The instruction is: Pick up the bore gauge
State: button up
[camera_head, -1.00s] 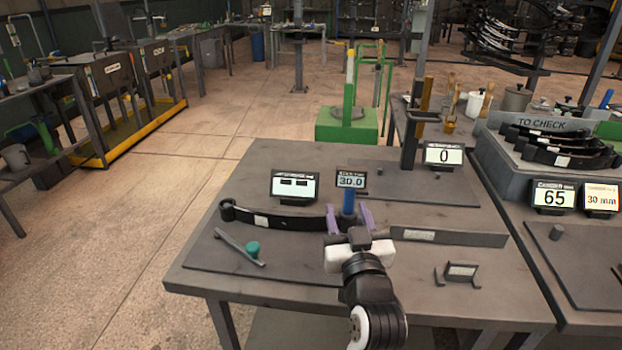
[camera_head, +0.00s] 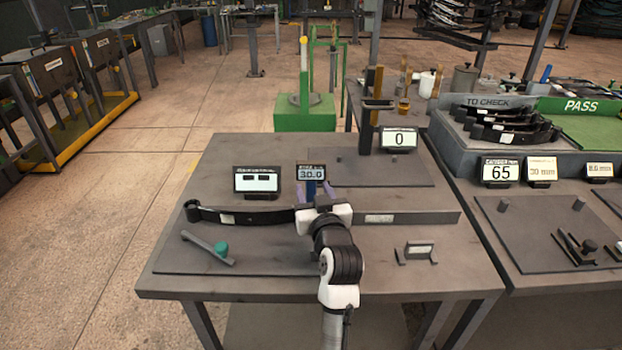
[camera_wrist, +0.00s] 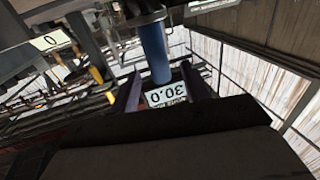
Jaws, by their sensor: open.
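The bore gauge shows a display reading 30.0 (camera_head: 311,172) above a blue handle (camera_head: 311,187), standing toward the back of the near table. In the wrist view the blue handle (camera_wrist: 154,50) is large and close, with the display (camera_wrist: 166,94) upside down beyond it. My gripper (camera_head: 314,191) is open, its purple fingers pointing at the gauge. In the wrist view the fingers of my gripper (camera_wrist: 164,88) appear to either side of the handle; I cannot tell whether they touch it. My wrist hides the gauge's lower part in the head view.
A dark leaf spring (camera_head: 250,216) and a flat bar (camera_head: 420,217) lie to either side of my wrist. A second display (camera_head: 257,180) stands left of the gauge. A tool with a green knob (camera_head: 220,248) and a small stand (camera_head: 417,252) lie nearer the front edge.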

jog(key=x, duration=0.3)
jog(key=shift+w+r+p, duration=0.15)
jog(key=shift+p, duration=0.2)
jog(key=shift+c, duration=0.4)
jog(key=c, duration=0.9)
notch_tip(320, 180, up, 10)
jog(key=shift+r+b, duration=0.1)
jog(key=shift+b, duration=0.55)
jog(key=shift+c, duration=0.2)
notch_tip(320, 180, up, 5)
jog(key=p, duration=0.4)
send_over(312, 186)
jog(key=w, duration=0.1)
notch_tip(312, 186, up, 4)
jog(key=p, duration=0.3)
